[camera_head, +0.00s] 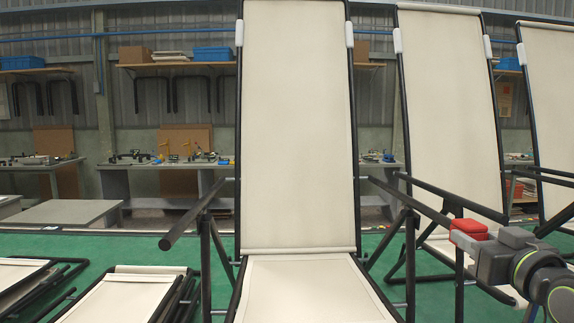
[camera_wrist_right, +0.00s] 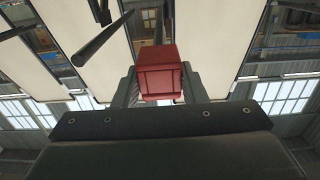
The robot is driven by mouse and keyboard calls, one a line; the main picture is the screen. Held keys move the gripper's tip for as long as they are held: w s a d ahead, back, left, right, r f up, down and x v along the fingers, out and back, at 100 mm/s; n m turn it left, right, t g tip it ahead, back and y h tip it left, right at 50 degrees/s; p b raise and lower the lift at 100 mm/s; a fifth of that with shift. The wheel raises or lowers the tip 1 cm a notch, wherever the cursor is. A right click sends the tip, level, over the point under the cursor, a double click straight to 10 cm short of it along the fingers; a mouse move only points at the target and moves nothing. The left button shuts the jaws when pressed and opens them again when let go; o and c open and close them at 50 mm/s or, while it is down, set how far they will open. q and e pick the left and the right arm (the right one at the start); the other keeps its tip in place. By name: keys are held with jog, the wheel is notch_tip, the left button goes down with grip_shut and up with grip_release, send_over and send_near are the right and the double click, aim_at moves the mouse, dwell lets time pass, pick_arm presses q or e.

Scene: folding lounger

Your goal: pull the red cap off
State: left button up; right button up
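The red cap (camera_head: 470,227) is a small block at the front end of the right armrest tube (camera_head: 405,200) of the middle lounger (camera_head: 298,125). My right gripper (camera_head: 464,236) reaches it from the right, with its fingers on both sides of the cap. In the right wrist view the red cap (camera_wrist_right: 160,75) fills the space between the two fingertips, which appear closed on its sides. The cap hides the tube end, so I cannot tell how far it sits on the tube. My left gripper is out of view.
The left armrest tube (camera_head: 185,222) ends with no red cap. More loungers (camera_head: 452,105) stand upright at right; folded ones (camera_head: 125,295) lie at lower left. Benches (camera_head: 160,177) line the back wall. Green floor shows between them.

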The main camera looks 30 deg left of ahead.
aim_at(478, 239)
jog(key=c, duration=0.6)
jog(key=shift+o, duration=0.2)
jog(key=shift+s+d, duration=0.15)
jog(key=shift+s, duration=0.05)
dwell(0.4)
jog(key=shift+p+v, duration=0.55)
jog(key=shift+v, duration=1.15)
jog(key=shift+p+v, duration=0.95)
jog(key=shift+v, duration=1.85)
